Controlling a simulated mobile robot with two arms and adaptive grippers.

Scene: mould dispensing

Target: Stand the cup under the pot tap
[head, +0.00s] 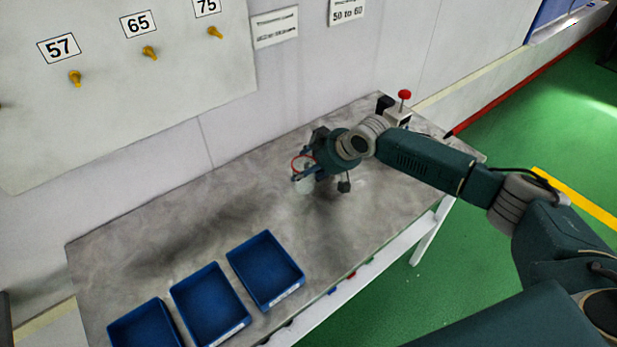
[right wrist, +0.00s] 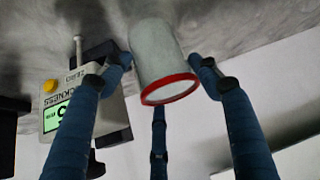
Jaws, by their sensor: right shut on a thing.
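A pale grey cup with a red rim (right wrist: 165,55) is between the fingers of my right gripper (right wrist: 160,75) in the right wrist view. In the head view, the cup (head: 304,187) shows small at the end of my right arm, partly covered by the fingers. My right gripper (head: 303,174) is shut on it, over the back middle of the table. I cannot tell whether the cup touches the table top. I cannot make out a pot or tap in either view. My left gripper is not in view.
Blue trays (head: 265,233) stand along the table's front left. A device with a red knob (head: 404,94) stands at the back right. The right wrist view shows a gauge with a green display (right wrist: 57,116). The grey table (head: 150,245) is clear behind the trays.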

